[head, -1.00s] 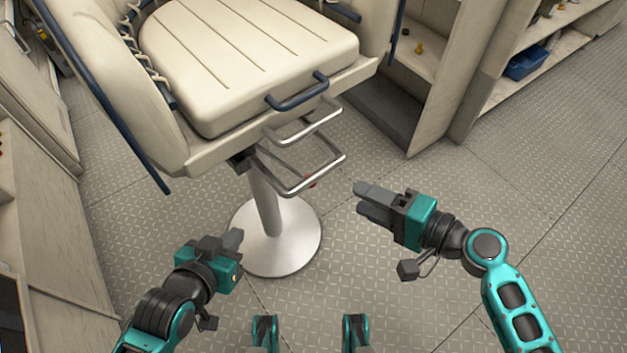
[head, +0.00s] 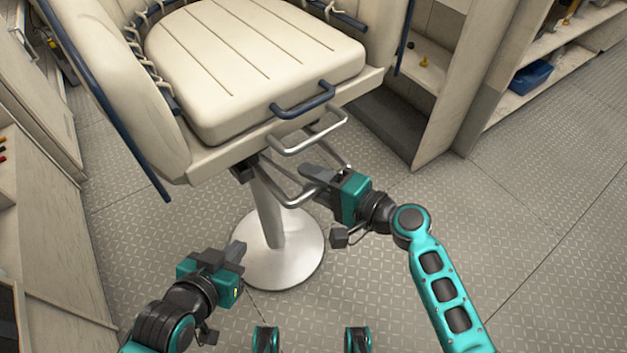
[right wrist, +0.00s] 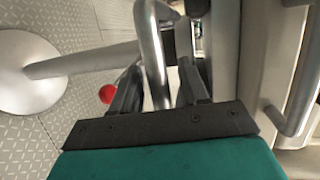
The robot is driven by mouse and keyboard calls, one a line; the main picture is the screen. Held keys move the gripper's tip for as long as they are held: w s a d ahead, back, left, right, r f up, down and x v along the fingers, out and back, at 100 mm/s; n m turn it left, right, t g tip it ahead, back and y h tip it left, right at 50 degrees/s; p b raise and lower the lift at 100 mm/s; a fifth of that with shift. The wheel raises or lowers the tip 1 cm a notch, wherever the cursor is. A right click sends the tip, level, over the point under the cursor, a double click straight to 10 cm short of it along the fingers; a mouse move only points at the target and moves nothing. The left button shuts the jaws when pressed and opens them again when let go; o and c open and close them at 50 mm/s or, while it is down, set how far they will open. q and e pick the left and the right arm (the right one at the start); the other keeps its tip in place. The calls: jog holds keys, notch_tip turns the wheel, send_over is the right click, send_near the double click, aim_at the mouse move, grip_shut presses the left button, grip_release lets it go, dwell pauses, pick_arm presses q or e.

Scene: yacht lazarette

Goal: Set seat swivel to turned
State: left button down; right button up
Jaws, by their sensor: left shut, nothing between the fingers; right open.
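The cream seat (head: 250,60) stands on a silver pedestal (head: 266,205) with a round base. A dark blue handle (head: 303,101) is on its front edge, with bent metal bars (head: 285,146) below. My right gripper (head: 308,178) is open beneath the seat front, at the lower bar. In the right wrist view, a metal bar (right wrist: 152,50) shows between its open fingers (right wrist: 160,90); contact cannot be told. A red knob (right wrist: 107,94) is beside the left finger there; the head view does not show it. My left gripper (head: 236,252) is shut and empty, left of the pedestal base.
Open shelving with a blue bin (head: 531,77) stands at the right, and a cabinet (head: 440,90) stands behind the seat. Wooden lockers (head: 40,240) line the left side. The plated floor (head: 490,230) at the right is clear.

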jog(key=shift+w+a, duration=0.1)
jog(key=shift+c, duration=0.2)
grip_shut()
dwell(0.5)
